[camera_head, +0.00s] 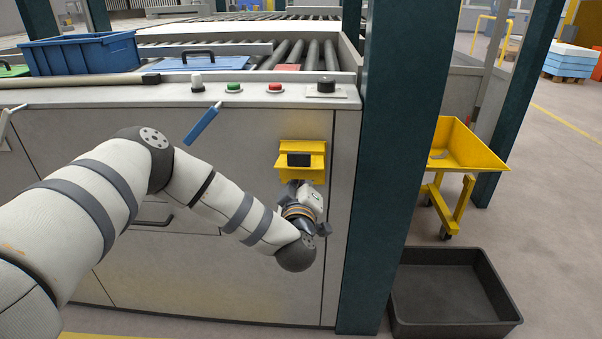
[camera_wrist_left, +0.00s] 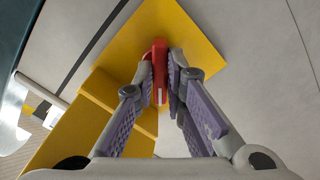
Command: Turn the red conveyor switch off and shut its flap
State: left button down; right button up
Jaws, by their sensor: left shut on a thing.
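A yellow switch box (camera_head: 289,147) is mounted on the grey machine front, with a dark rectangular piece (camera_head: 299,159) at its middle. In the left wrist view its yellow plate (camera_wrist_left: 195,35) lies behind the red switch (camera_wrist_left: 159,50), and a stepped yellow part (camera_wrist_left: 60,130), perhaps the flap, juts out at lower left. My left gripper (camera_head: 306,187) is just below the box in the head view. Its fingers (camera_wrist_left: 162,85) are closed around the red switch in the left wrist view. The switch is hidden in the head view. My right gripper is not in view.
Above the box, the machine's ledge carries a red button (camera_head: 275,88), a green button (camera_head: 233,87) and a black knob (camera_head: 326,86). A dark green post (camera_head: 400,150) stands close on the right. A black bin (camera_head: 455,290) and yellow cart (camera_head: 460,147) stand beyond it.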

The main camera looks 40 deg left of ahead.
pick_arm(q)
jog(key=n, duration=0.8)
jog(key=shift+d+r+n, duration=0.1)
jog(key=shift+r+n, duration=0.05)
jog(key=shift+n, duration=0.15)
dwell(0.4)
jog(key=c, duration=1.6)
grip_release()
jog(key=shift+c, duration=0.2)
jog(key=v, duration=1.2)
jog(key=shift+c, duration=0.3)
